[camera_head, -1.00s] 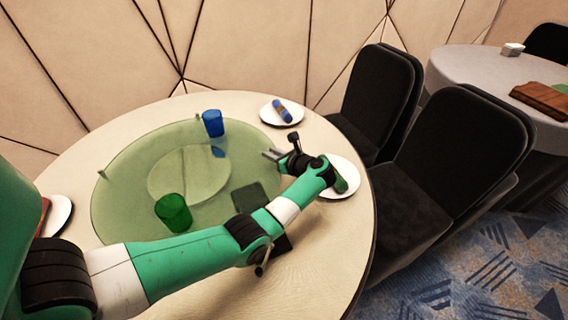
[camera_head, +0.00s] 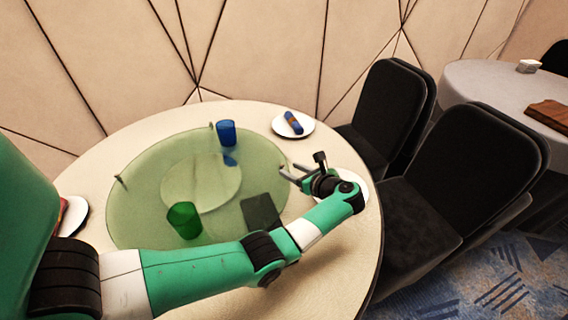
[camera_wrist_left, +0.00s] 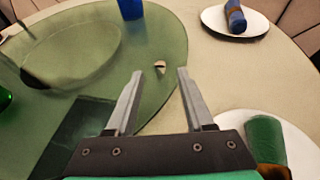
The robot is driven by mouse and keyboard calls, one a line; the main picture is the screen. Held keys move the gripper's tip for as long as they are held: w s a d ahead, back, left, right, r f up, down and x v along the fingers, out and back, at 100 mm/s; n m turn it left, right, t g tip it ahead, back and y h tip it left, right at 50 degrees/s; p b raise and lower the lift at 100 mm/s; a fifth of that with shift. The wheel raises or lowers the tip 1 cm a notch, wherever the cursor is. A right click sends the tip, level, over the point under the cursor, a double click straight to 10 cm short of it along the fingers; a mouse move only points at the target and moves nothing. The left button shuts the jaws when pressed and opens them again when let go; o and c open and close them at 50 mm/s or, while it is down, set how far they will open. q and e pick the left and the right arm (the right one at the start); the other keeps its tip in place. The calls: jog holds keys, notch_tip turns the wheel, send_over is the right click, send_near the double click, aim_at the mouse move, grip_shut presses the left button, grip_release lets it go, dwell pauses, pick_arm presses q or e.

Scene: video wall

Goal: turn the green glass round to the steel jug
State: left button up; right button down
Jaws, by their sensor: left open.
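The green glass (camera_head: 184,220) stands upright on the near part of a round, see-through green turntable (camera_head: 145,205). Only an edge of the glass shows in the left wrist view (camera_wrist_left: 4,98). My left gripper (camera_head: 290,169) is open and empty at the turntable's right rim. In the left wrist view a small pale peg (camera_wrist_left: 160,66) on the rim appears between and just beyond the fingertips (camera_wrist_left: 160,76); I cannot tell whether they touch it. No steel jug shows in either view. My right gripper is not in view.
A blue glass (camera_head: 226,133) stands on the turntable's far side. A dark square (camera_head: 261,212) lies near its right rim. Plates with rolled napkins stand at the back (camera_head: 305,127) and right (camera_wrist_left: 288,130). Black chairs (camera_head: 450,165) stand right of the table.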

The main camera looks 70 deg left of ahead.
pick_arm(q)
jog(key=v, duration=0.5)
jog(key=shift+w+d+p, duration=0.1)
jog(key=shift+d+p, duration=0.15)
jog(key=shift+p, duration=0.1)
jog(key=shift+r, duration=0.1)
